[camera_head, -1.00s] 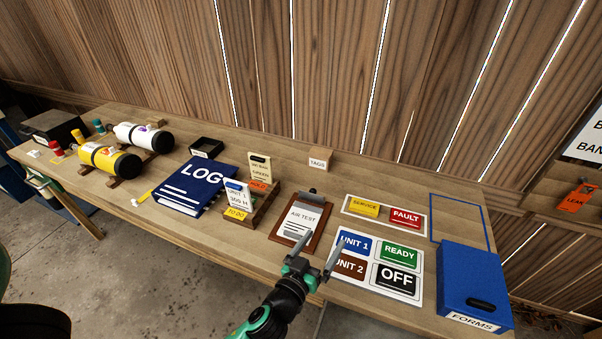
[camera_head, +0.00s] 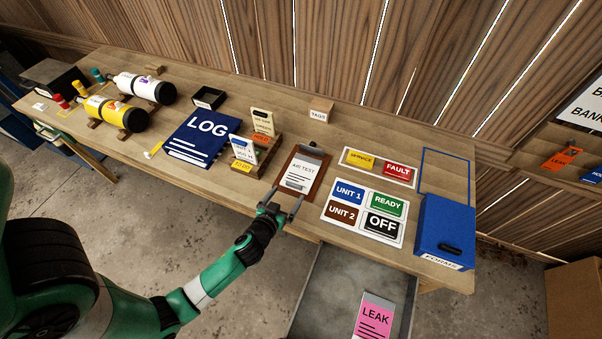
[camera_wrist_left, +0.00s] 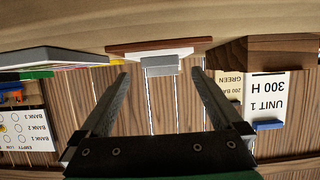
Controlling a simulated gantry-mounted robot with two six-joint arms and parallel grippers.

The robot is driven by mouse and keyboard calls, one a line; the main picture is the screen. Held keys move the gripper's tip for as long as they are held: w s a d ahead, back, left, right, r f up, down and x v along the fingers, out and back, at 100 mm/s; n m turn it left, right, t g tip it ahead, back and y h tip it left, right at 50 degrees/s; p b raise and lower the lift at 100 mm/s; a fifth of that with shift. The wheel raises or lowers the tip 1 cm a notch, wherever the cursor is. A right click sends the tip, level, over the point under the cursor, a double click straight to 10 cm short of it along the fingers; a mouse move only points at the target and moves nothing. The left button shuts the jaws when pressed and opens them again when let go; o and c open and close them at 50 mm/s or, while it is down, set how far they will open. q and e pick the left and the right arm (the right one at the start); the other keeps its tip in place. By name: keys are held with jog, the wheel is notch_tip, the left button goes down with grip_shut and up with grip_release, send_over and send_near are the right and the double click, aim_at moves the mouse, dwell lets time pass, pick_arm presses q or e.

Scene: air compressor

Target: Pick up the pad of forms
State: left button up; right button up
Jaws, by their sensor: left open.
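A pink pad marked LEAK (camera_head: 374,316) lies in an open grey drawer (camera_head: 345,265) below the table's front edge, partly cut off by the frame. A blue box labelled FORMS (camera_head: 446,232) stands at the table's right end. My left gripper (camera_head: 283,206) is open and empty at the table's front edge, just in front of the AIR TEST clipboard (camera_head: 301,174). In the left wrist view its fingers (camera_wrist_left: 160,75) point towards the clipboard (camera_wrist_left: 160,50), seen edge-on, with nothing between them. My right gripper is not in view.
A sign board with UNIT and READY plates (camera_head: 362,216) lies right of the clipboard. A wooden card holder (camera_head: 258,155) and a blue LOG binder (camera_head: 201,140) lie left. Two cylinders (camera_head: 118,115) rest further left. Wooden wall behind.

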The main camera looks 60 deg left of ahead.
aim_at(293, 185)
pick_arm(q)
jog(key=x, duration=0.5)
jog(key=shift+w+a+r, duration=0.1)
jog(key=shift+w+r, duration=0.05)
jog(key=c, duration=1.3)
